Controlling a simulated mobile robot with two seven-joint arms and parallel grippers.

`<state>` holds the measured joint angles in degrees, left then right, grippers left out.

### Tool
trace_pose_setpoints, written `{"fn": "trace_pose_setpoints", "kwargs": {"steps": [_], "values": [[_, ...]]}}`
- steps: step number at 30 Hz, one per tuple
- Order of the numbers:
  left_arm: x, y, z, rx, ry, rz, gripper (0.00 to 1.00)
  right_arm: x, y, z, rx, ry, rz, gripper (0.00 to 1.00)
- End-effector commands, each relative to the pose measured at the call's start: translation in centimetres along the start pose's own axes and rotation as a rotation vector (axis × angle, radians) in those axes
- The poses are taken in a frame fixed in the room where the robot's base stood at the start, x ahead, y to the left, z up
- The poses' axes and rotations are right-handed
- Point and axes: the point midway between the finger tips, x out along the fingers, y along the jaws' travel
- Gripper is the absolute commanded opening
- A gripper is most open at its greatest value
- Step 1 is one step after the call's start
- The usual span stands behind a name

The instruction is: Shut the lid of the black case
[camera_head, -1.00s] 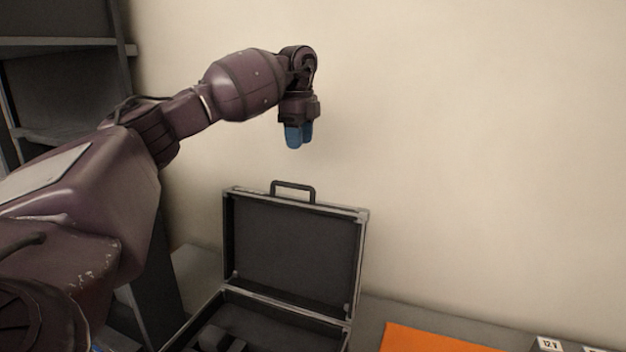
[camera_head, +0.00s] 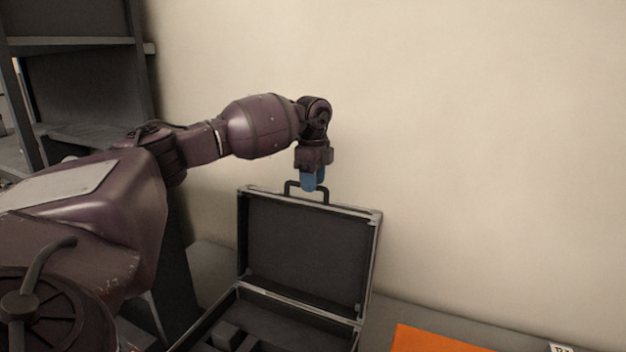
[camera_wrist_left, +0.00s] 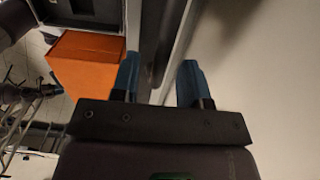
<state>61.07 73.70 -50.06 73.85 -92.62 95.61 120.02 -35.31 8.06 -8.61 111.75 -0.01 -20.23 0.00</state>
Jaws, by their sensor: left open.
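The black case (camera_head: 229,314) stands open, with its lid (camera_head: 300,245) raised upright on the far side and the dark inside facing me. A handle (camera_head: 323,195) sits on the lid's top edge. My left gripper (camera_head: 313,181) points down at this handle, its blue fingers overlapping it in the head view; I cannot tell whether they touch. In the left wrist view the gripper (camera_wrist_left: 158,82) is open, with its two blue fingers apart. A dark strip runs between them, which I cannot name for certain.
A pale wall (camera_head: 480,150) rises behind the case. A dark shelf unit (camera_head: 85,90) stands at the left. An orange object (camera_head: 430,340) lies right of the case on the grey bench (camera_head: 405,310). Above the lid's right side is free room.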

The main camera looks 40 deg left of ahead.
Motion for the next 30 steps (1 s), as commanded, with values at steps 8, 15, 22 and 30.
{"fn": "trace_pose_setpoints", "kwargs": {"steps": [8,15,22,30], "values": [[0.46,0.01,-0.01,0.0,0.0,0.0,0.41,-0.08,0.01,-0.02,0.0,0.0,0.0,0.43],[0.43,0.01,-0.01,0.0,0.0,0.0,0.18,-0.11,0.01,-0.15,0.0,0.003,0.0,0.43],[0.41,0.0,-0.01,0.0,0.0,0.0,0.0,-0.12,0.01,-0.19,0.001,0.004,0.0,0.43],[0.38,0.0,0.01,0.0,0.0,-0.007,0.0,-0.01,-0.02,-0.09,0.001,0.005,0.001,0.43]]}}
